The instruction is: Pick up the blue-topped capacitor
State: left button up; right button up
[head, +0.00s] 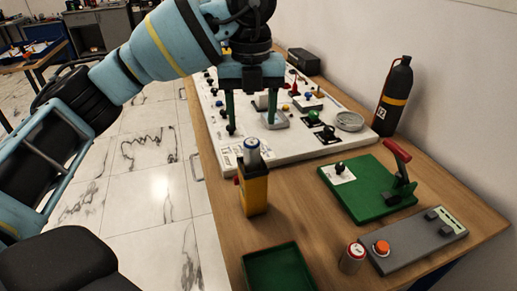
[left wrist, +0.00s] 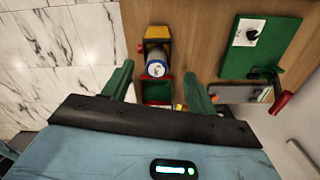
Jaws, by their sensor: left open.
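The blue-topped capacitor (head: 252,150) is a silver cylinder with a blue and white top. It stands upright at the top of a yellow and black box (head: 254,192) on the wooden table. In the left wrist view the capacitor (left wrist: 156,68) shows from above, between the two green fingers in the picture. My left gripper (head: 251,116) points down with its fingers apart and empty. In the head view it is above and apart from the capacitor. It also shows in the left wrist view (left wrist: 159,80). My right gripper is in neither view.
A white board (head: 240,150) with several small parts lies behind the box. A green tray (head: 278,268), a red-topped can (head: 352,258), a grey panel with an orange button (head: 420,240) and a green clamp plate (head: 365,190) are around it. A black bottle (head: 394,98) stands by the wall.

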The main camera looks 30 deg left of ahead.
aim_at(252, 143)
pick_arm(q)
jog(key=shift+s+f, duration=0.15)
jog(key=shift+f, duration=0.35)
jog(key=shift+s+f, duration=0.15)
jog(key=shift+f, duration=0.35)
jog(key=shift+w+f+b, duration=0.1)
jog(key=shift+f+b, duration=0.2)
jog(key=shift+b, duration=0.05)
jog(key=shift+s+d+f, duration=0.1)
jog(key=shift+s+f, duration=0.1)
jog(key=shift+s+d+f, duration=0.15)
jog(key=shift+f, duration=1.05)
jog(key=shift+s+d+f, duration=0.15)
jog(key=shift+f, duration=1)
jog(key=c, duration=1.2)
jog(key=shift+o, duration=0.2)
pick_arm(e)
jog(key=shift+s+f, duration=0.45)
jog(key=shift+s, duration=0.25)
pick_arm(q)
jog(key=shift+r, duration=0.1)
